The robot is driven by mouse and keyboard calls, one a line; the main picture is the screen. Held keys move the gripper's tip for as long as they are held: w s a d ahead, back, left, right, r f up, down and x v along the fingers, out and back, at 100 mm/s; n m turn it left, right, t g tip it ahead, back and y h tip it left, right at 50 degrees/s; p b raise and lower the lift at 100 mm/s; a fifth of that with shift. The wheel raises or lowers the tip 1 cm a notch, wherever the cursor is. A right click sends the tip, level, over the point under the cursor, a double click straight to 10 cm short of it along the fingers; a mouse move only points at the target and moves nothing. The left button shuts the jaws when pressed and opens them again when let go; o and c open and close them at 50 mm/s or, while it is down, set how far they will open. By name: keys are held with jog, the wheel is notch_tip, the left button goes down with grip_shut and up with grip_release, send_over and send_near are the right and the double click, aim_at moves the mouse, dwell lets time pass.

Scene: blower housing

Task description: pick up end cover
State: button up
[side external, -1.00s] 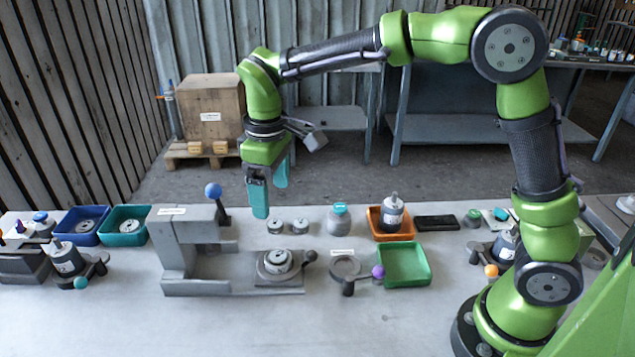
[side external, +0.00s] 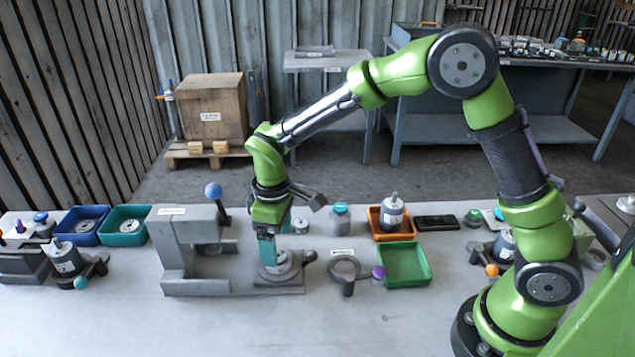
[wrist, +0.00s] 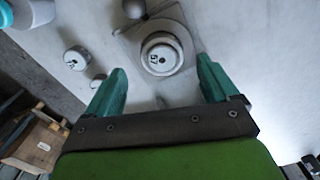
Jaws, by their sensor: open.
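A pale round part with a dark mark on top (wrist: 160,57) sits in a round seat on a grey square plate (wrist: 128,35); it also shows in the side view (side external: 279,268), partly behind a finger. Two small grey round caps stand behind; one shows in the side view (side external: 300,226), and both show in the wrist view, one clearly (wrist: 76,59) and one partly covered by the left finger. I cannot tell which round part is the end cover. My gripper (side external: 272,258) is open and empty, low over the plate; in the wrist view its fingertips (wrist: 160,68) are spread around the seated part's near side.
A grey clamp frame with a blue-ball lever (side external: 213,190) stands just left of my gripper. The front table is clear.

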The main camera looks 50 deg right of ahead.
aim_at(278, 252)
notch_tip(278, 252, down, 4)
jog(key=shift+s+a, duration=0.1)
jog(key=c, duration=1.2)
jog(key=shift+o, duration=0.2)
jog(key=shift+r, duration=0.1)
